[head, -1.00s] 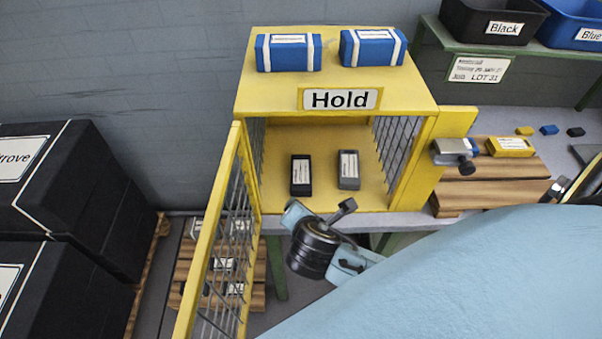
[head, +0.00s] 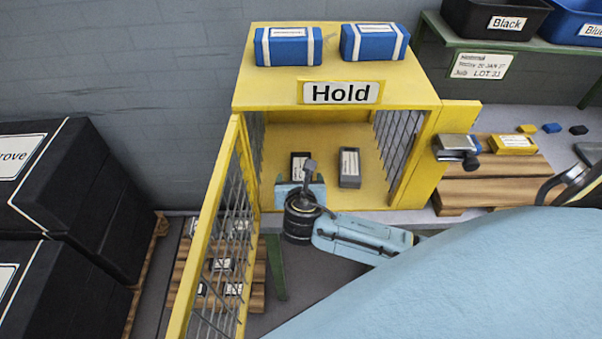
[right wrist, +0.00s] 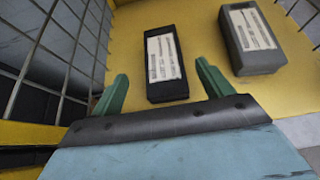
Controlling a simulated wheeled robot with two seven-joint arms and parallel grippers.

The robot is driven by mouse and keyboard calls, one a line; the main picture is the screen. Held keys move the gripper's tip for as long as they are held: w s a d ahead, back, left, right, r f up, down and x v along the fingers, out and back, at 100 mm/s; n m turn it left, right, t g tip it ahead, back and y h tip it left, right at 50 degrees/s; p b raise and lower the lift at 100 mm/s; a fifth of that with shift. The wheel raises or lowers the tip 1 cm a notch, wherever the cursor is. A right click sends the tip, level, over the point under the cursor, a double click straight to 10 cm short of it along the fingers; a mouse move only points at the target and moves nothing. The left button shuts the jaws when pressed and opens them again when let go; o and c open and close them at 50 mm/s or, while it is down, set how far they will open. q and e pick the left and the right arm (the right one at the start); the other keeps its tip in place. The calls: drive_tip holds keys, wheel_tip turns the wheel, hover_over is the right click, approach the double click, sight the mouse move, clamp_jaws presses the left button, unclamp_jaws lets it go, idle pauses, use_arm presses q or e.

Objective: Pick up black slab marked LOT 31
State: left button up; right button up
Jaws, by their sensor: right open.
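A black slab (head: 300,160) with a white label stands on the yellow floor inside the cage marked Hold, left of a dark grey slab (head: 349,167). In the right wrist view the black slab (right wrist: 165,62) lies straight ahead, and the grey slab (right wrist: 251,39) is to its right. The label print is too small to read. My right gripper (head: 300,184) is at the cage's front opening and hides the black slab's near end. Its green fingers (right wrist: 162,75) are open, one either side of the black slab's near end, with nothing gripped. My left gripper is out of view.
The yellow cage (head: 258,92) has mesh sides, and its mesh door (head: 214,235) stands open at the left. Two blue packs (head: 288,46) lie on its roof. A padlock-like metal piece (head: 455,147) is on its right post. Wooden slats (head: 480,187) lie to the right.

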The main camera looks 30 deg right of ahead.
sight(301, 178)
drive_tip(key=w+d+f, duration=0.1)
drive_tip(key=w+f+b, duration=0.1)
drive_tip(key=f, duration=0.1)
drive_tip(key=shift+d, duration=0.4)
drive_tip(key=shift+w+d+f, duration=0.2)
drive_tip(key=shift+w, duration=0.25)
drive_tip(key=c, duration=1.3)
